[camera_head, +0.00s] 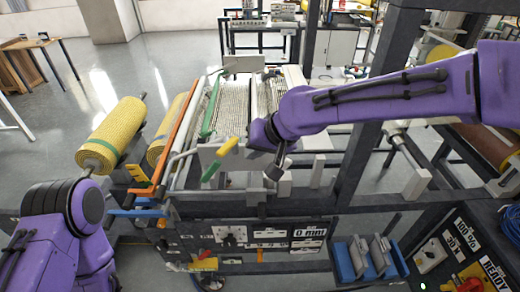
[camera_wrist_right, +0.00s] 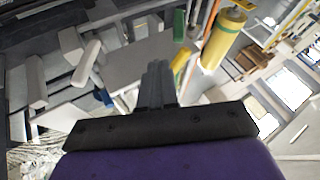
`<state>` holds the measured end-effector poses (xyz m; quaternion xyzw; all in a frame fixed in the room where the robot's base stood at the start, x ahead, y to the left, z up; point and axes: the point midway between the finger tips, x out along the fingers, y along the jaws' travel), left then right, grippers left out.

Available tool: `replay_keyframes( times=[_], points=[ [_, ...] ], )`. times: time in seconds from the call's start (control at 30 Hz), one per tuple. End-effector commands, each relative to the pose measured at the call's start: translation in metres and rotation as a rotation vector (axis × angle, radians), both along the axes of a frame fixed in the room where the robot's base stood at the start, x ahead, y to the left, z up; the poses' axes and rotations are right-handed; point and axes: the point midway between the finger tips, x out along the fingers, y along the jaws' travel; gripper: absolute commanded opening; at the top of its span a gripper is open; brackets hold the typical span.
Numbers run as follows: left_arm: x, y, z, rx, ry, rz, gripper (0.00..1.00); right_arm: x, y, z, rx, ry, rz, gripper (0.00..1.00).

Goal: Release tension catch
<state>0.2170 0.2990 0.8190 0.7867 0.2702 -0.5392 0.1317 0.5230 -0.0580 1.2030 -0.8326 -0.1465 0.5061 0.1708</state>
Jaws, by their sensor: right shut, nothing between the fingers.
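A lever with a yellow upper part and a green lower end (camera_head: 211,171) stands tilted at the front of the laminating machine; I cannot tell for sure that it is the tension catch. My right gripper (camera_head: 277,172) is shut and empty, pointing down, just right of this lever and apart from it. In the right wrist view the closed fingers (camera_wrist_right: 157,85) point at a grey plate (camera_wrist_right: 135,62), with green and yellow parts (camera_wrist_right: 179,26) beyond them. Of my left arm only purple links show at the lower left; its gripper is out of view.
A yellow mesh roll (camera_head: 110,135) sits left of the machine. A dark upright post (camera_head: 375,120) stands close to my right arm. A control panel (camera_head: 255,236) lies below, with a blue rack (camera_head: 368,258) to its right.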

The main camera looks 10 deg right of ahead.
Motion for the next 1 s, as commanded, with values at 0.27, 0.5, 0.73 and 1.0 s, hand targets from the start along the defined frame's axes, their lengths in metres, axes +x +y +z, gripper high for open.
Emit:
replay_keyframes(
  times=[0.27, 0.5, 0.73, 1.0],
  points=[
    [0.0, 0.0, -0.006, 0.0, 0.0, 0.0, 0.84, -0.025, -0.004, 0.036, 0.0, 0.0, 0.005, 0.0],
    [0.0, 0.0, -0.006, 0.0, 0.0, 0.0, 0.84, -0.029, -0.005, 0.039, -0.001, 0.001, 0.002, 0.0],
    [0.0, 0.0, -0.006, 0.0, 0.0, 0.0, 0.84, -0.028, -0.005, 0.039, -0.001, 0.001, 0.002, 0.0],
    [0.0, 0.0, -0.03, 0.0, 0.0, 0.0, 0.84, -0.02, -0.018, -0.072, 0.041, 0.084, -0.091, 0.0]
  ],
)
